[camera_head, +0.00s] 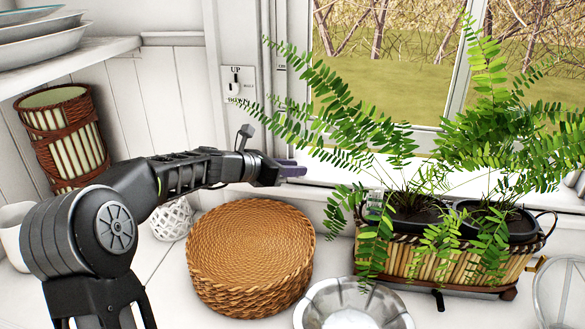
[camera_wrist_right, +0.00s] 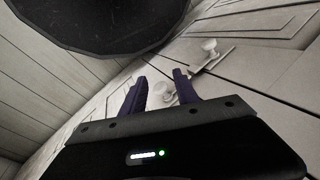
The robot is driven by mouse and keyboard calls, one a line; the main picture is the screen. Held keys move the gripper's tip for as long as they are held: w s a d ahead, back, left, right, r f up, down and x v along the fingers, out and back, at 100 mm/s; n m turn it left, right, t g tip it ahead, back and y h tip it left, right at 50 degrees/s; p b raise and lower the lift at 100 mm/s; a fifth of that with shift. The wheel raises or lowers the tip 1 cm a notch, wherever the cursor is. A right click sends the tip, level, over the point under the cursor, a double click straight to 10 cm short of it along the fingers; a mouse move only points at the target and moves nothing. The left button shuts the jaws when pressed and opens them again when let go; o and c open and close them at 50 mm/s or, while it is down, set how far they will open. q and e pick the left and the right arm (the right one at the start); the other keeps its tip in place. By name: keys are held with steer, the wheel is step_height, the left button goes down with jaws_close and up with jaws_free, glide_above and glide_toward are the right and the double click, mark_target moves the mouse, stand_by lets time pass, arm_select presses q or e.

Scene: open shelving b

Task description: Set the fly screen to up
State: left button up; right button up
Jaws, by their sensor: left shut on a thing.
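A white switch plate (camera_head: 238,86) on the panelled wall left of the window reads UP at the top and DOWN at the bottom, with a smaller label at its right side. Its small pale knob (camera_head: 234,87) is on the plate; its exact setting is too small to tell. My left gripper (camera_head: 293,170) is below and right of the plate, at the window sill's left end, its purple fingers together. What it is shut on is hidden. The fly screen itself I cannot make out. My right gripper (camera_wrist_right: 158,88) is open and empty in the right wrist view.
A fern planter (camera_head: 450,266) stands at the right, fronds reaching toward my left gripper. A woven basket (camera_head: 250,255), metal bowl (camera_head: 354,309) and white lattice holder (camera_head: 172,220) are below. In the right wrist view, a dark round shape (camera_wrist_right: 100,22) is close at the top left.

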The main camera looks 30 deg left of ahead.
arm_select(q)
jaws_close()
stand_by(0.8)
steer(key=shift+r, duration=0.1)
step_height(320, 180, up, 10)
steer(key=p, duration=0.9)
steer(key=o, duration=0.8)
jaws_free()
